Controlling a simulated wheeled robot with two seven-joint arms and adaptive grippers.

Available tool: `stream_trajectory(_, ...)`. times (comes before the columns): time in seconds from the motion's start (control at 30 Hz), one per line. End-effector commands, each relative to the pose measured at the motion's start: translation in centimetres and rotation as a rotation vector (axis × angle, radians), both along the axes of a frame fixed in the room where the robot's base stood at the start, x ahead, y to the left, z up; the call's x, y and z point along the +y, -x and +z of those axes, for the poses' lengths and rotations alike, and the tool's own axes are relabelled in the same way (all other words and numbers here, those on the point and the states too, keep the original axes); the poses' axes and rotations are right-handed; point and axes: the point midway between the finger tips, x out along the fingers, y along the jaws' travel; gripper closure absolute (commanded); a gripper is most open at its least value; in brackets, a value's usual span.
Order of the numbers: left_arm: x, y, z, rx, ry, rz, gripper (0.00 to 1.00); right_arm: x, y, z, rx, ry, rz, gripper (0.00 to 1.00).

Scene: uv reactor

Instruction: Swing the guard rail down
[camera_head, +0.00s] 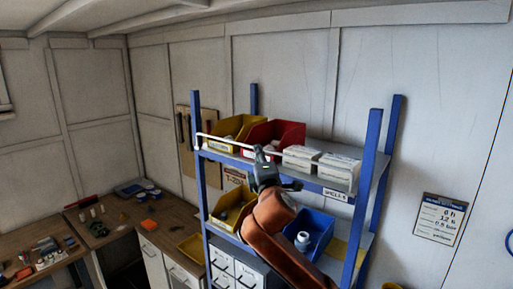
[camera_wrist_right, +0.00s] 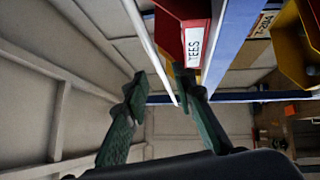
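The guard rail (camera_head: 225,142) is a thin white bar along the front of the rack's top shelf. It stands a little above the shelf edge, in front of the bins, with short end pieces at both sides. In the right wrist view the rail (camera_wrist_right: 150,45) runs between the fingers of my right gripper (camera_wrist_right: 160,82). The fingers are apart, and I cannot tell whether either touches the rail. In the head view my right gripper (camera_head: 275,169) is at the middle of the shelf front and hides part of the rail. My left gripper is not in view.
The top shelf holds a yellow bin (camera_head: 232,127), a red bin (camera_head: 287,133) and white boxes (camera_head: 338,170). Blue posts (camera_head: 371,140) frame the rack. A lower shelf holds a blue bin (camera_head: 319,228). A cluttered workbench (camera_head: 165,213) stands left.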

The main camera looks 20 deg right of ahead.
Motion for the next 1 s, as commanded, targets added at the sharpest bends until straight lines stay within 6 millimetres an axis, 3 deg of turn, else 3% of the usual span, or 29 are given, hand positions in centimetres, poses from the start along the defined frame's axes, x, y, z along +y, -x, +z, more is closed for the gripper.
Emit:
stream_trajectory(0.2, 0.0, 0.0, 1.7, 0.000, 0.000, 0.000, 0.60, -0.4, -3.4, 0.8, 0.002, -0.001, -0.001, 0.76)
stream_trajectory(0.4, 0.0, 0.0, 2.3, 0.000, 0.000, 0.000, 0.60, -0.5, -5.0, 0.8, 0.000, -0.002, 0.000, 0.76)
stream_trajectory(0.7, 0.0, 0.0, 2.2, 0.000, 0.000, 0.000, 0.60, -0.6, -5.3, 0.7, 0.001, -0.002, 0.000, 0.76)
stream_trajectory(1.0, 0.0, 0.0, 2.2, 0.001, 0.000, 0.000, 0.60, -0.6, -5.2, 0.7, 0.001, -0.002, 0.000, 0.96)
